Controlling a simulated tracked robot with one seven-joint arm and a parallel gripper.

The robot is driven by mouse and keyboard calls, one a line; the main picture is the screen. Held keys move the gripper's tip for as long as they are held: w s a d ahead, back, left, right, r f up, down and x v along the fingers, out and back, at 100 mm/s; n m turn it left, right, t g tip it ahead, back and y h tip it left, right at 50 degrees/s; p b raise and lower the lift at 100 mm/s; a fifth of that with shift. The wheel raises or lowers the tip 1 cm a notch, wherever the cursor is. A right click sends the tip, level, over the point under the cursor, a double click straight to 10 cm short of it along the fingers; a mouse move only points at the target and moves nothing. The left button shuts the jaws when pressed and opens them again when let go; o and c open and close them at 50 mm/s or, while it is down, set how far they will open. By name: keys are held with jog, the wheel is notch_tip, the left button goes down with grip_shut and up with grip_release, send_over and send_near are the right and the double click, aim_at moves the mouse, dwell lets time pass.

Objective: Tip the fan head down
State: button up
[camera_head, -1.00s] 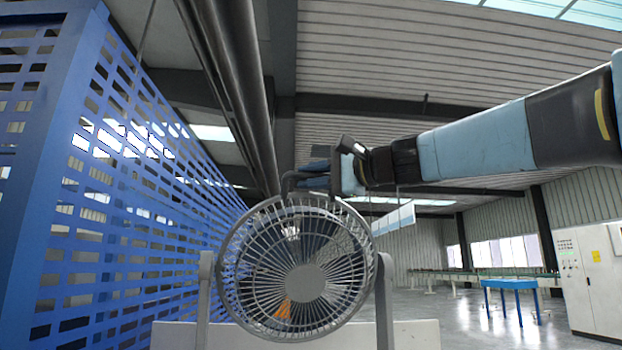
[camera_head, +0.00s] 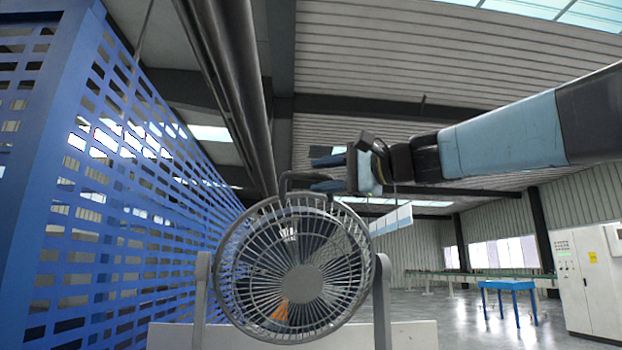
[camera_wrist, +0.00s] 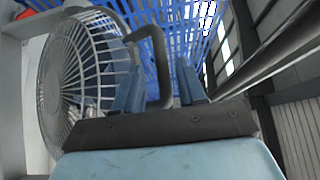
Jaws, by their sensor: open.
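The fan head (camera_head: 303,282) is a round grey wire cage held between two upright posts of its stand, and it faces the head camera. A dark curved handle (camera_head: 285,184) sticks up from its top. My gripper (camera_head: 325,173) is open at the top of the fan, coming in from the right, with its blue fingers pointing left. In the wrist view, the handle (camera_wrist: 158,55) appears between the two spread fingers (camera_wrist: 160,88), and the fan cage (camera_wrist: 78,70) is at the left. I cannot tell whether a finger touches the handle.
A blue perforated panel (camera_head: 110,200) fills the left side near the fan. A pale block or wall (camera_head: 415,334) is low behind the stand. A blue table (camera_head: 510,286) and a white control cabinet (camera_head: 585,280) stand farther back right, with open floor around them.

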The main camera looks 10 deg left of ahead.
jog(key=v, duration=1)
jog(key=shift+s+d+f, duration=0.1)
jog(key=s+d+f+t+h, duration=0.1)
jog(key=d+f+h, duration=0.35)
jog(key=f, duration=0.75)
jog(key=s+d+f+h, duration=0.1)
jog(key=d+f+h, duration=0.35)
jog(key=f, duration=0.75)
jog(key=s+d+f+n+h, duration=0.1)
jog(key=s+d+f+h, duration=0.3)
jog(key=d+f, duration=0.3)
jog(key=s+d+f+n+g+h, duration=0.1)
jog(key=s+d+f+h, duration=0.3)
jog(key=d+f, duration=0.4)
notch_tip(320, 180, down, 7)
jog(key=shift+s+n, duration=0.65)
jog(key=shift+n, duration=0.15)
